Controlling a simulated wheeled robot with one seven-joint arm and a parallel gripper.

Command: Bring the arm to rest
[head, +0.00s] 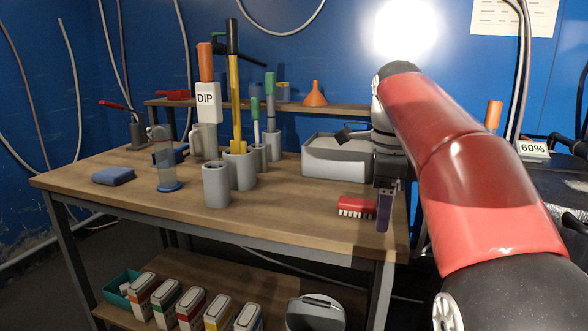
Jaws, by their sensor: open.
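My red and black arm reaches in from the right in the head view and bends down at its far end. My gripper (384,210) hangs pointing down over the right end of the wooden workbench (290,222). Its jaws are open, and I see nothing held between them. A red brush (357,206) with white bristles lies on the bench just left of the gripper. From this view I cannot tell whether the two touch.
A grey bin (335,160) stands behind the gripper. Grey cups (216,186) with tools, a clear cylinder (163,165) and a blue cloth (113,176) stand further left. A lower shelf (258,283) holds several containers. The bench's front middle is clear.

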